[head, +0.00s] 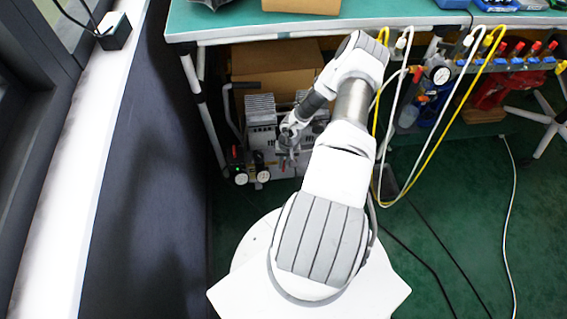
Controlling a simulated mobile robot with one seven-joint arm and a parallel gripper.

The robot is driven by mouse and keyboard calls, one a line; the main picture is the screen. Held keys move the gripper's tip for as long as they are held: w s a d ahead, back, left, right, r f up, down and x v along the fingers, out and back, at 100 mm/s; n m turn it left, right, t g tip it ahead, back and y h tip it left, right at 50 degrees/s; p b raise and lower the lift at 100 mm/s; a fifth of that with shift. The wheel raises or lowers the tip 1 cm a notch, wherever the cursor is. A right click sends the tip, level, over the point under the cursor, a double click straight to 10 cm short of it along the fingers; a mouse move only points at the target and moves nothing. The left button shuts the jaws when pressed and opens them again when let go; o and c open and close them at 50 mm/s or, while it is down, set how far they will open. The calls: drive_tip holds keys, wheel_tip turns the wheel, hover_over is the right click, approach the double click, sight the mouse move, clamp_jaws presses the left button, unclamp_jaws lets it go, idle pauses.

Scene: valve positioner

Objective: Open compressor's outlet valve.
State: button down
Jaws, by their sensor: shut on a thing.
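The compressor (262,107), grey and white with ribbed tops, stands on the floor under the green-topped bench. Two round gauges (241,178) with red and green parts sit at its front left. My gripper (286,160) is at the compressor's front, right of the gauges, at the end of my arm reaching down from the right. It is shut on a small part there. The fingertips are tiny in this view, and I cannot make out the outlet valve or its handle position. My arm hides the compressor's right side.
The bench (230,22) overhangs the compressor, with a white leg (205,125) at left. A cardboard box (272,62) stands behind. White and yellow hoses (455,115) hang at right by a valve manifold (510,65). A dark wall panel (140,200) closes the left; green floor lies right.

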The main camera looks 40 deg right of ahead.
drive_tip(key=shift+s+f+m+t+y+b, duration=0.3)
drive_tip(key=shift+m+t+y+b, duration=0.25)
drive_tip(key=shift+y+b, duration=0.3)
drive_tip(key=shift+b, duration=0.4)
drive_tip(key=shift+w+r+t, duration=0.1)
drive_tip(key=shift+r+t, duration=0.05)
drive_tip(key=shift+t, duration=0.1)
drive_tip(key=c, duration=0.9)
unclamp_jaws()
drive_tip(key=shift+d+r, duration=0.1)
drive_tip(key=shift+r, duration=0.1)
drive_tip(key=p+v, duration=0.2)
drive_tip(key=v, duration=0.3)
drive_tip(key=p+v, duration=0.2)
drive_tip(key=v, duration=0.4)
drive_tip(key=p+v, duration=0.2)
drive_tip(key=v, duration=0.4)
drive_tip(key=shift+d+p, duration=0.3)
drive_tip(key=shift+p, duration=0.05)
